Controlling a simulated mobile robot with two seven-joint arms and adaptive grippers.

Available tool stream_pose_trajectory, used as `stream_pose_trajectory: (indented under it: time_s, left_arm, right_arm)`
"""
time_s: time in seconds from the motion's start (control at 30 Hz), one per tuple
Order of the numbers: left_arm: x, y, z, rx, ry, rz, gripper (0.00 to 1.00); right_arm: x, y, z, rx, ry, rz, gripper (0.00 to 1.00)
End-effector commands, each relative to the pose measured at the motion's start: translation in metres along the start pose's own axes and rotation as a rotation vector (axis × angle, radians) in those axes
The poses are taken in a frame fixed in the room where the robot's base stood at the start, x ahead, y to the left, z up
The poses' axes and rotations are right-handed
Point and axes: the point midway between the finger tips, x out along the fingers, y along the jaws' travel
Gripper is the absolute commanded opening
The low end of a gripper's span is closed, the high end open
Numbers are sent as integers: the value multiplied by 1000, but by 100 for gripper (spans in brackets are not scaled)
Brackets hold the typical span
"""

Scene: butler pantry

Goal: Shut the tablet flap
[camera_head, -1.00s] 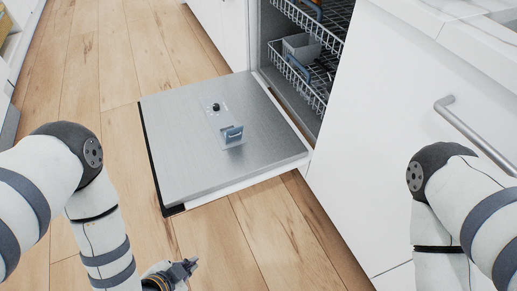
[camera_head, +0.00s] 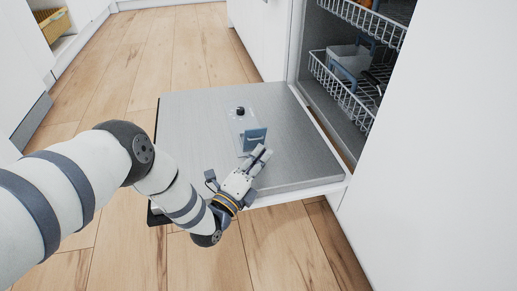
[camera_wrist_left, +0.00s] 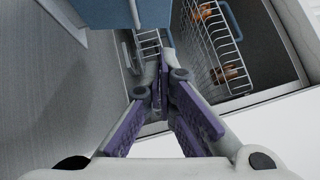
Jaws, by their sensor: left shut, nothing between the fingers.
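The tablet flap (camera_head: 255,138) is a small blue flap that stands raised from the inner face of the lowered dishwasher door (camera_head: 195,120). In the left wrist view the blue flap (camera_wrist_left: 100,12) fills part of the top edge, just ahead of the fingers. My left gripper (camera_head: 262,154) is shut and empty. It is over the door, close to the near side of the flap. I cannot tell whether it touches it. In the left wrist view the left gripper (camera_wrist_left: 160,75) shows its purple finger pads. My right gripper is out of view.
A round dark knob (camera_head: 240,112) sits on the door behind the flap. Wire racks (camera_head: 345,85) holding dishes stand inside the dishwasher at right. A white cabinet front (camera_head: 440,170) borders the right. Wooden floor (camera_head: 180,55) is clear beyond the door.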

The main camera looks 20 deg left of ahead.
Motion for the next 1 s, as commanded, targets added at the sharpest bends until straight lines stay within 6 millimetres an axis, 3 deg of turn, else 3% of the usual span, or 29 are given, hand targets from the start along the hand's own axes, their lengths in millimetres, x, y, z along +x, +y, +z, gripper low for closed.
stream_pose_trajectory:
  time_s: [0.23, 1.0]
  left_arm:
    - [22, 2, 25, 0, -1, 2, 0]
    - [28, -4, 32, -44, 0, 45, 0]
  right_arm:
    - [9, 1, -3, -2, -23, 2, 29]
    - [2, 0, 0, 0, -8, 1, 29]
